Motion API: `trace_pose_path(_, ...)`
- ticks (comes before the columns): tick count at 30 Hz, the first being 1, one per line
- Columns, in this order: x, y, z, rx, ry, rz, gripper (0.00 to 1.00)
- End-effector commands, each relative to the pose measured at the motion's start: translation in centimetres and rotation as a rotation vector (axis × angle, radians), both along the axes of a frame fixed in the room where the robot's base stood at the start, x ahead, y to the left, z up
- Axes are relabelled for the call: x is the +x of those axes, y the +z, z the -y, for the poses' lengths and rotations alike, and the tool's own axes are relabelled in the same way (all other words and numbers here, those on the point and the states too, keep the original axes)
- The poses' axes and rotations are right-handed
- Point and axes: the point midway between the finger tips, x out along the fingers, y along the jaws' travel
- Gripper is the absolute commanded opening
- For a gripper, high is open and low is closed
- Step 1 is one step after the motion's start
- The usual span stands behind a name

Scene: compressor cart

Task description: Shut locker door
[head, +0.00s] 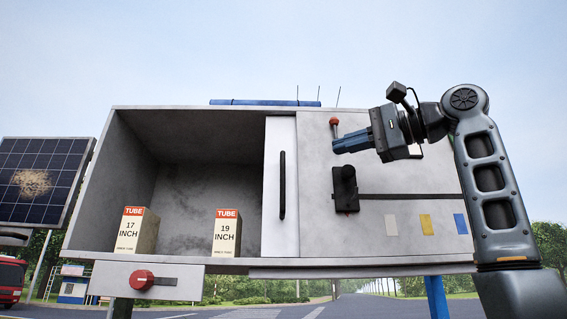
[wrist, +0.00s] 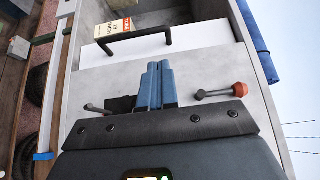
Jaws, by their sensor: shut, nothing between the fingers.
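The locker (head: 200,195) is a grey box whose left compartment is open to view. The locker door (head: 271,222) is a white upright panel at the compartment's right side, with a black vertical bar handle (head: 282,185). In the wrist view the door (wrist: 205,38) and handle (wrist: 140,37) are at the top, beyond the fingers. My gripper (head: 336,145) has blue fingers, shut and empty. It is right of the handle and higher, in front of the right-hand panel, apart from the handle. The fingers also show in the wrist view (wrist: 157,80).
A red-knobbed lever (head: 334,123) stands close to my fingers. A black latch (head: 345,188) is below them. Two tube boxes, 17 inch (head: 135,230) and 19 inch (head: 227,232), stand in the compartment. A red knob (head: 143,280) is under the locker. The space before the door is clear.

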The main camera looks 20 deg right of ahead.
Motion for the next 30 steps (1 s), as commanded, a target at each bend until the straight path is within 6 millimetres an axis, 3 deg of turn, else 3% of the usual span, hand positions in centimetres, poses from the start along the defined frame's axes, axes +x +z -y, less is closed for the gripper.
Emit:
trace_pose_path(5, 0.8, 0.2, -0.7, 0.000, 0.001, -0.002, 0.00)
trace_pose_path(19, 6.7, 0.2, -5.2, 0.000, 0.000, -0.003, 0.00)
trace_pose_path(30, 7.8, 0.0, -6.2, -0.001, 0.000, -0.001, 0.00)
